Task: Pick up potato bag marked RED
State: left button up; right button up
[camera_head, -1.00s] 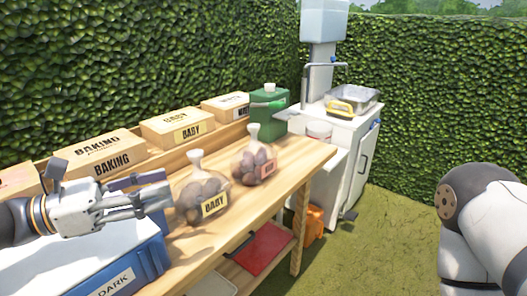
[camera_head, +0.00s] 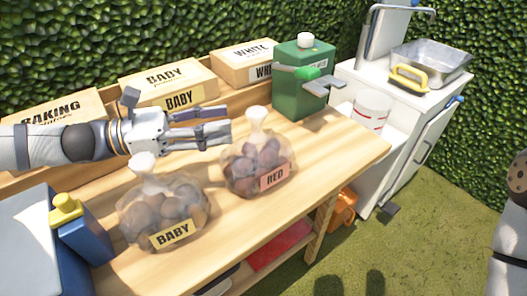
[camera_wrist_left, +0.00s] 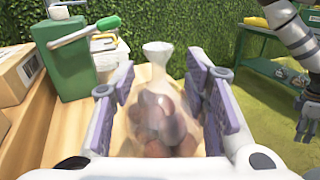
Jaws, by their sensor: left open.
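The potato bag marked RED (camera_head: 258,160) stands upright on the wooden table, clear plastic with a pink label and a tied neck. My left gripper (camera_head: 215,133) is open, just left of this bag's upper part. In the left wrist view, a clear potato bag (camera_wrist_left: 163,115) shows ahead, between the two open fingers of my left gripper (camera_wrist_left: 160,108); its label is not visible there. A second bag, marked BABY (camera_head: 164,208), stands to the left, nearer the front edge.
Boxes marked BAKING (camera_head: 55,110), BABY (camera_head: 170,80) and WHITE (camera_head: 246,62) line the table's back. A green container (camera_head: 300,95) stands beyond the RED bag. A blue box (camera_head: 85,235) is at left. The table's right end (camera_head: 345,150) is clear.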

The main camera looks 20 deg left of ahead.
pick_arm(q)
send_near(258, 142)
jog(key=shift+w+d+r, duration=0.3)
jog(key=shift+w+d, duration=0.1)
jog(key=shift+w, duration=0.1)
jog(key=shift+w+d+r, duration=0.35)
jog(key=shift+w+d, duration=0.05)
jog(key=shift+w, duration=0.15)
jog(key=shift+w+d+f+b, duration=0.1)
jog(key=shift+d+b, duration=0.1)
jog(key=shift+b, duration=0.15)
jog(key=x, duration=0.7)
jog(key=shift+r+b, duration=0.2)
jog(key=shift+b, duration=0.2)
jog(key=shift+w+d+r, duration=0.1)
grip_shut()
pick_arm(e)
jog(key=s+f+g, duration=0.1)
jog(key=s+f, duration=0.1)
jog(key=f, duration=0.1)
jog(key=shift+s, duration=0.3)
pick_arm(q)
jog(key=shift+r, duration=0.15)
